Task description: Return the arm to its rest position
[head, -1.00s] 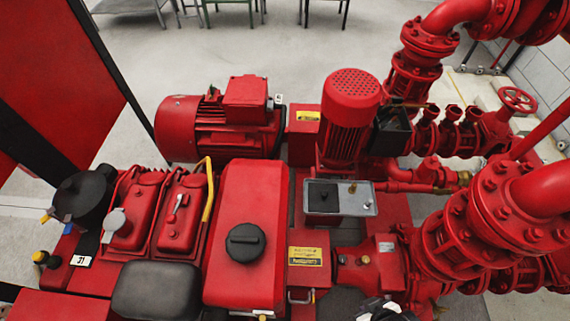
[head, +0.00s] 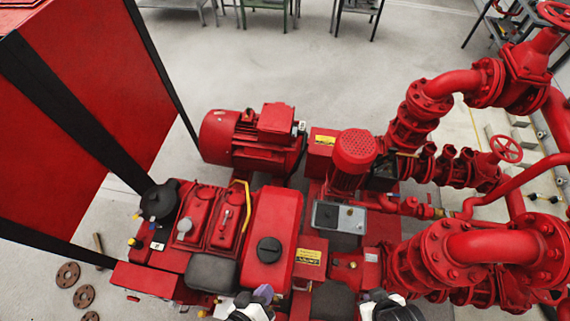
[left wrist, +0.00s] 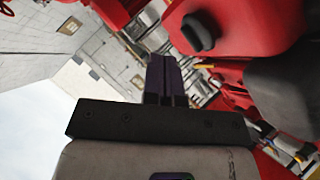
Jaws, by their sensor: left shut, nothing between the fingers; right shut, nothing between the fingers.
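My left gripper (head: 262,293) is at the bottom middle of the head view, its dark purple fingertips in front of the red pumpset. In the left wrist view its two fingers (left wrist: 165,78) lie together with nothing between them. My right gripper (head: 378,296) is at the bottom edge, to the right of the left one; it is shut and empty, and its lower part is cut off. Both grippers appear over the near side of the pumpset; their exact gap to it cannot be told.
The red engine tank with a black cap (head: 269,250) and a grey control box (head: 338,216) stand just beyond the grippers. Large red pipes (head: 470,245) fill the right side. A red cabinet (head: 90,90) stands at left. Rusty flanges (head: 84,296) lie on the floor. Open floor lies behind.

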